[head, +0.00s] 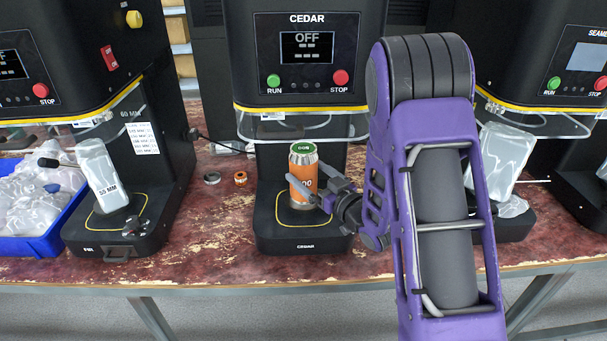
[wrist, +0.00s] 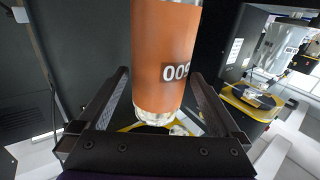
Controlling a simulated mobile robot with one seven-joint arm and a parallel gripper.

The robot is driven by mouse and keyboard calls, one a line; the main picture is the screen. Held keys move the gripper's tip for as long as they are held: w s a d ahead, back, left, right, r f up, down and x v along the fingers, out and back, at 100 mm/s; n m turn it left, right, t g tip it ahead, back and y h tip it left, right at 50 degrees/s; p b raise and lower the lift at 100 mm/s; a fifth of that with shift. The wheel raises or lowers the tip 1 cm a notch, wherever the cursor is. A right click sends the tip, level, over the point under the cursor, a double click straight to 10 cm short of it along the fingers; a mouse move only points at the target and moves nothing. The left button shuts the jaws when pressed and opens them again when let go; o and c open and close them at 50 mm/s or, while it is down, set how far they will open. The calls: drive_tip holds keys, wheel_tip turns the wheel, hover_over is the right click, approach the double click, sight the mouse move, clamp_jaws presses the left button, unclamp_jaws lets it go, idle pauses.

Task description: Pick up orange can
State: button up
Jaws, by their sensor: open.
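The orange can (head: 303,178) stands upright on the base of the CEDAR seamer (head: 310,240), under its clear guard. It has a green top and a white number on its side. My gripper (head: 330,191) is at the can's front right in the head view. In the wrist view the can (wrist: 163,60) stands between the two spread fingers of my gripper (wrist: 164,95), with dark gaps on both sides near its bottom. The fingers are open, and I cannot tell whether either touches the can. The can's upper end is out of the wrist view.
Another seamer (head: 110,225) stands at left with a 55 MM block, beside a blue bin (head: 45,240) of plastic bags. A third seamer (head: 550,90) stands at right. Small rings (head: 240,179) lie on the worn red table (head: 200,265). The clear guard (head: 300,127) hangs close above the can.

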drive_tip(key=shift+x, duration=1.4)
clamp_jaws()
